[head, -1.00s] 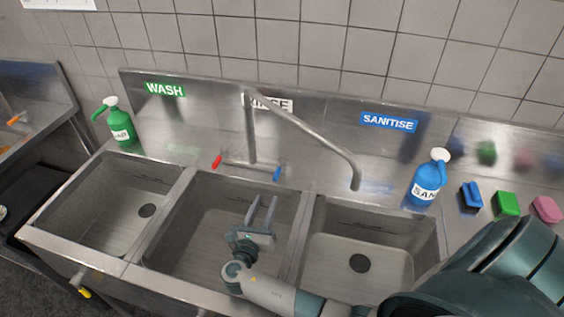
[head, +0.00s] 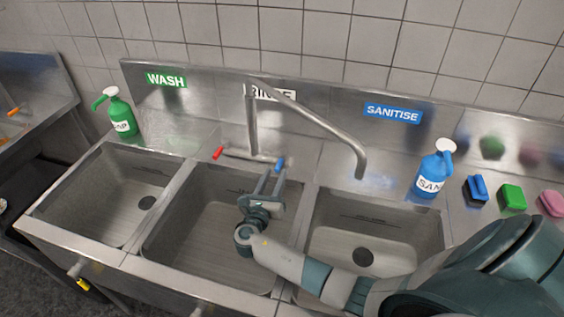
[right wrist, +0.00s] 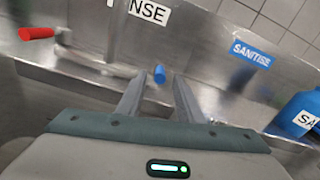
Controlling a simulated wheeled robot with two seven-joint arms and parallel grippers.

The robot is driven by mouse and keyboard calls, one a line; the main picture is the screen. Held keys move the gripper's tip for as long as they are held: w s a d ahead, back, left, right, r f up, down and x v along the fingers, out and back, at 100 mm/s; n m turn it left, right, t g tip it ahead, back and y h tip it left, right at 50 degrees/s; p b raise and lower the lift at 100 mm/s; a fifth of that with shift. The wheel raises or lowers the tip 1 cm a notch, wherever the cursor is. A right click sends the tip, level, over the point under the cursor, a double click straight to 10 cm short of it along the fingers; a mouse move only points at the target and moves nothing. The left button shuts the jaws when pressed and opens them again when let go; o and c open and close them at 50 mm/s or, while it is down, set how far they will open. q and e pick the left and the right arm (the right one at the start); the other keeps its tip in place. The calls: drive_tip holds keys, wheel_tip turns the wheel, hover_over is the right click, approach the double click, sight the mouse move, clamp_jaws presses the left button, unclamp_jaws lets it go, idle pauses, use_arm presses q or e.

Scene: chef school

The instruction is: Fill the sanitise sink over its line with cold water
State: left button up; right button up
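The sanitise sink (head: 412,232) is the right-hand basin under the blue SANITISE sign (head: 393,113). The tap spout (head: 340,142) ends above this basin's back edge, with no water visible. The blue cold handle (head: 280,163) and red handle (head: 217,153) sit at the tap base. My right gripper (head: 272,172) is open over the middle sink. In the right wrist view, the blue handle (right wrist: 160,73) appears between its fingertips (right wrist: 159,80); contact is unclear. My left gripper is out of view.
A blue sanitiser bottle (head: 432,172) stands right of the spout, beside blue, green (head: 512,197) and pink sponges. A green soap bottle (head: 121,115) stands at the left behind the wash sink (head: 62,208). My right arm crosses the front of the sanitise sink.

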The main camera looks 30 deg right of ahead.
sight(282, 158)
drive_tip(key=b+x, duration=0.3)
drive_tip(key=x, duration=0.5)
drive_tip(key=shift+w+f+b, duration=0.1)
drive_tip(key=shift+w+b, duration=0.05)
drive_tip(key=shift+b, duration=0.25)
drive_tip(key=shift+w+d, duration=0.35)
drive_tip(key=shift+d, duration=0.15)
clamp_jaws()
